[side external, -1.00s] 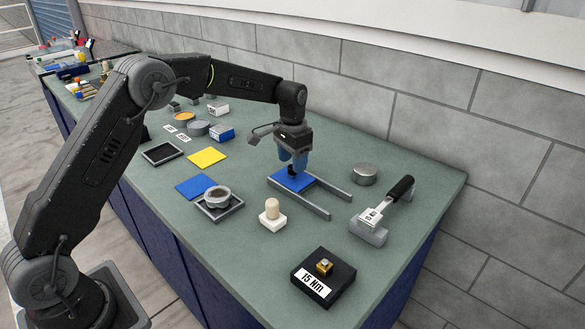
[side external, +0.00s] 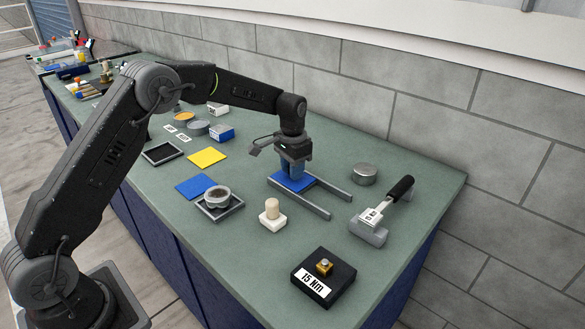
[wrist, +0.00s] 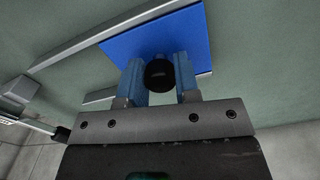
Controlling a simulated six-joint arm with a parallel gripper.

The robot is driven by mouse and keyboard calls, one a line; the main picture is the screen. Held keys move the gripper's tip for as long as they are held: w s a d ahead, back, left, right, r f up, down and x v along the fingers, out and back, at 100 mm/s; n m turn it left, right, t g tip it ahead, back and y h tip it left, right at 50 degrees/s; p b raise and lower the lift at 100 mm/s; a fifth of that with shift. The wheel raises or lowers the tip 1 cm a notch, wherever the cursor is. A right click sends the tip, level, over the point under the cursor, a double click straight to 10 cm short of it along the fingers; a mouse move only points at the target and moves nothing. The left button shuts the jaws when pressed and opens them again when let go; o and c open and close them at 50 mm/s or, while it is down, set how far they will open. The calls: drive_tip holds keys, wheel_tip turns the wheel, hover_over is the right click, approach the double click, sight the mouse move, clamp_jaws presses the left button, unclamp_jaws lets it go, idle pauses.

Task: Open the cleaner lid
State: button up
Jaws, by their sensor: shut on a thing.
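A flat blue plate (side external: 281,181), which looks like the cleaner lid, lies between two parallel grey rails (side external: 339,192) near the back of the bench. It also shows in the wrist view (wrist: 190,38), with a round black knob (wrist: 160,75) standing on it. My gripper (side external: 295,177) points straight down over the plate. Its two blue fingers stand on either side of the knob and are shut on it in the wrist view (wrist: 160,84). The knob is hidden behind the fingers in the side view. What lies beneath the plate is hidden.
A round grey tin (side external: 365,174) stands behind the rails. A black-handled tool (side external: 399,190) rests on a grey block to the right. A cream peg (side external: 271,214) and a black "15 Nm" block (side external: 323,279) stand nearer the front. The green bench (side external: 400,270) is bare around them.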

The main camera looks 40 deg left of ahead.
clamp_jaws()
drive_tip(key=d, duration=1)
drive_tip(key=o, duration=0.8)
unclamp_jaws()
drive_tip(key=shift+r, duration=0.1)
wheel_tip(320, 180, up, 14)
drive_tip(key=shift+f, duration=0.15)
